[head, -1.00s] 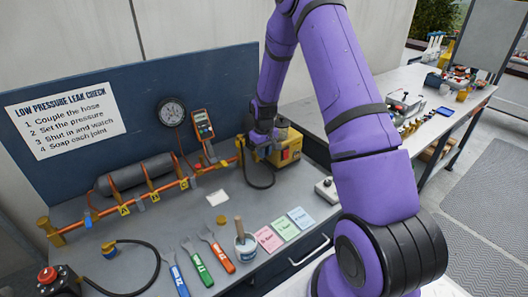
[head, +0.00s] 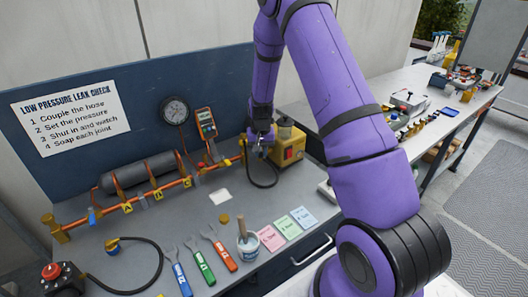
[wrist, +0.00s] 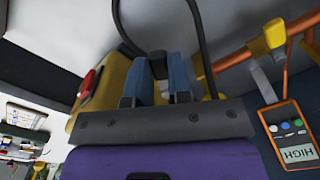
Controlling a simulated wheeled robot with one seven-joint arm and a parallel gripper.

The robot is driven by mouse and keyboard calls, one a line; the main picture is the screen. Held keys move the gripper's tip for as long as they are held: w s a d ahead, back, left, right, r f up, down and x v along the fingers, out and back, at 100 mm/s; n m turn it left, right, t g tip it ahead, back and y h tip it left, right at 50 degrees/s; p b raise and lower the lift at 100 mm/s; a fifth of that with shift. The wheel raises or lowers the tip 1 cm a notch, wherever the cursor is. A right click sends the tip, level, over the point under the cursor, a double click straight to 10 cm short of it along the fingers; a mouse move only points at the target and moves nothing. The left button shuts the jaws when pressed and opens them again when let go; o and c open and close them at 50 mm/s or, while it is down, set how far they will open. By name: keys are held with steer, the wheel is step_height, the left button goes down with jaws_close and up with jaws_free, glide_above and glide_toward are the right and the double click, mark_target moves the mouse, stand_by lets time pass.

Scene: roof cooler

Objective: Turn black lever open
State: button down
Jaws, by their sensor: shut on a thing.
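My gripper (head: 261,141) points down at the right end of the orange pipe, just left of the yellow box (head: 291,148). In the wrist view its two blue-grey fingers (wrist: 157,78) are shut on a small black piece (wrist: 158,63), which looks like the black lever. How far the lever is turned cannot be told, as the fingers and wrist cover most of it. The orange pipe (head: 140,202) with its yellow tags runs left from there, and also shows in the wrist view (wrist: 243,54).
A black hose (head: 264,187) loops beside the gripper. A handheld meter (head: 205,124) and a round gauge (head: 174,110) are near the back panel. Wrenches (head: 200,260), a pot with a brush (head: 248,248) and coloured cards (head: 288,229) lie in front.

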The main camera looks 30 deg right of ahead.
steer(key=w+m, duration=0.1)
steer(key=m, duration=0.2)
steer(key=w+a+m, duration=0.1)
steer(key=m, duration=0.3)
steer(key=w+a+m, duration=0.1)
steer(key=m, duration=0.3)
steer(key=shift+w+a, duration=0.15)
steer(key=shift+w, duration=0.2)
steer(key=shift+m, duration=0.3)
steer(key=c, duration=1)
jaws_free()
steer(key=shift+c, duration=0.2)
step_height(320, 180, up, 11)
